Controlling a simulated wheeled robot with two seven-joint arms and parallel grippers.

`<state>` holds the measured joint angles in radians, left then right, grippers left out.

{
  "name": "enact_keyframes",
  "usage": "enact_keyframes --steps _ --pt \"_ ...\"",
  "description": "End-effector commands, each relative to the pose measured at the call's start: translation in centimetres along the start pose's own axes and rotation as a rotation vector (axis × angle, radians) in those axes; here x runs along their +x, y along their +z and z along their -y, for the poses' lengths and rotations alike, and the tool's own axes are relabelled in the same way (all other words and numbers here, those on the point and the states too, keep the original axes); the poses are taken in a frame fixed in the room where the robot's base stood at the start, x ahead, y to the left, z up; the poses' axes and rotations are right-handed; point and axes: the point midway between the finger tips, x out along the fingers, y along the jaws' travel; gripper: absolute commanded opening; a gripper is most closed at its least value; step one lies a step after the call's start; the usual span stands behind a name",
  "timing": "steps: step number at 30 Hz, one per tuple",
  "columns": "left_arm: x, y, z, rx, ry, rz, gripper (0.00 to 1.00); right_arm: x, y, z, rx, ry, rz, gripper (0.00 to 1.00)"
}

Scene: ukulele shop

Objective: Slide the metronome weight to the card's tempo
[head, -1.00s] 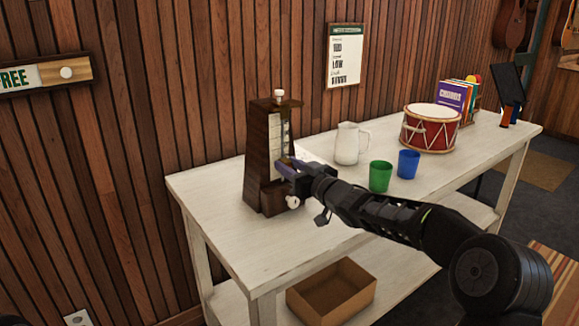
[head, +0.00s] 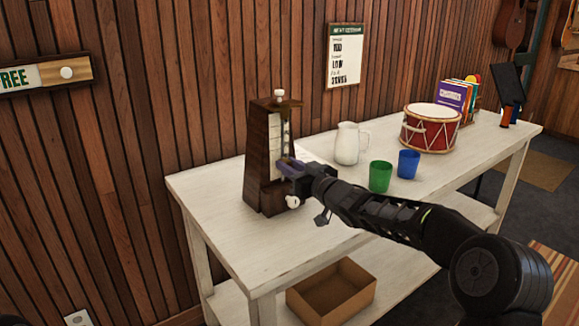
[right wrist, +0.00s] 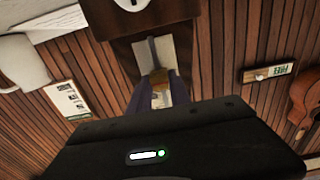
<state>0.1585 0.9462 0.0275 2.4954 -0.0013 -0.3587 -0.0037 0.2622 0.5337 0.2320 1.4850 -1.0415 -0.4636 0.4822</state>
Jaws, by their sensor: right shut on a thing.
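The dark wooden metronome (head: 258,150) stands upright near the left end of the white table, with a pale scale strip on its front. My right gripper (head: 285,164) is at the middle of that front. In the right wrist view the two fingers (right wrist: 161,88) are shut on the small brass-coloured weight (right wrist: 160,76), in front of the pale scale. The fingers partly hide the weight, and the scale marks cannot be read. The tempo card (head: 345,57) hangs on the wall; its top line looks like 100. My left gripper is not in view.
A white pitcher (head: 348,144), a green cup (head: 380,176), a blue cup (head: 408,164) and a red drum (head: 430,130) stand right of the metronome on the table (head: 215,190). A cardboard box (head: 330,295) is on the lower shelf. The table's front left is clear.

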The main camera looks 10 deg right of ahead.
Motion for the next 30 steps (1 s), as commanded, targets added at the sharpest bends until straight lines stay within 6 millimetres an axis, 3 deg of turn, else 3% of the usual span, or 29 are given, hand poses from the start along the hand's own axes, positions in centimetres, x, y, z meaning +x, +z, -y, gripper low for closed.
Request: enact_keyframes --steps 13,22,30 --pt "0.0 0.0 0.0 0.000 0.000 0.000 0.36 0.0 0.0 0.0 0.000 0.000 0.000 0.00" --pt "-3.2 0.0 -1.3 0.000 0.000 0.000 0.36 0.0 -3.5 0.0 0.000 0.001 -0.001 0.00" --pt "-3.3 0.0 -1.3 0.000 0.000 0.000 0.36 0.0 -3.5 0.0 0.000 0.000 -0.001 0.00"
